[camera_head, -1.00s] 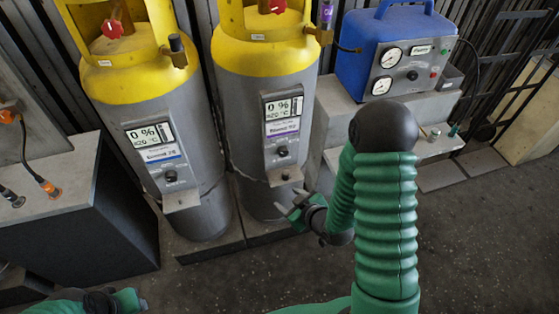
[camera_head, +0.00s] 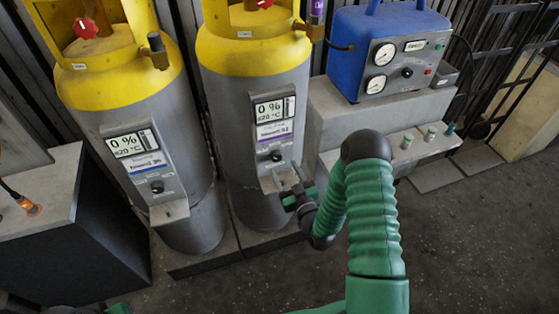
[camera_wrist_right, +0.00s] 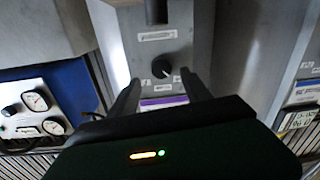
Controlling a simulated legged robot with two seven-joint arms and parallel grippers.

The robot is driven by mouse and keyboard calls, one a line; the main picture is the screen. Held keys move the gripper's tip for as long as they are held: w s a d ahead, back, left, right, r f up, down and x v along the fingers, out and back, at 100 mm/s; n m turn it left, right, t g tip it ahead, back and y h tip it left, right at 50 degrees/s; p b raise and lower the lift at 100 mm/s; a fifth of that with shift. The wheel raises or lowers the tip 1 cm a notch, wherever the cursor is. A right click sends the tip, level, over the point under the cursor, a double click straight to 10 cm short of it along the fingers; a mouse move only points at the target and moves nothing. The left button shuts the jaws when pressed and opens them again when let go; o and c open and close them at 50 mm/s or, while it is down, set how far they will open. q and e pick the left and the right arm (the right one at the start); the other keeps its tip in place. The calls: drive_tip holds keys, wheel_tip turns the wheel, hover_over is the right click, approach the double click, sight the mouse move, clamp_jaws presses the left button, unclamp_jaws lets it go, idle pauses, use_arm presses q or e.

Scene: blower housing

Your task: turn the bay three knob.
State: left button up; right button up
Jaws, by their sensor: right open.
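The purple-labelled grey and yellow cylinder (camera_head: 225,110) has a control panel with a 0 % display (camera_head: 274,110) and a small black knob (camera_head: 276,156). I cannot read a bay number on it. My right gripper (camera_head: 287,178) is open, just below and in front of that panel. In the right wrist view the black knob (camera_wrist_right: 161,68) with a white mark shows between and beyond the two open fingers (camera_wrist_right: 162,92), apart from them. A purple label (camera_wrist_right: 163,102) shows beside it. Only a green bit of my left arm (camera_head: 118,309) shows at the bottom edge.
A blue-labelled cylinder (camera_head: 120,100) with its own knob (camera_head: 157,187) stands to the left. A blue gauge box (camera_head: 360,35) sits on a grey block (camera_head: 335,115) to the right. A dark cabinet (camera_head: 75,235) is at the left. The floor at the right front is clear.

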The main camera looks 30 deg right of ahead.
sight(278, 159)
drive_tip(key=w, duration=0.4)
drive_tip(key=shift+w+d, duration=0.3)
drive_tip(key=shift+w, duration=0.1)
drive_tip(key=shift+c, duration=0.3)
clamp_jaws()
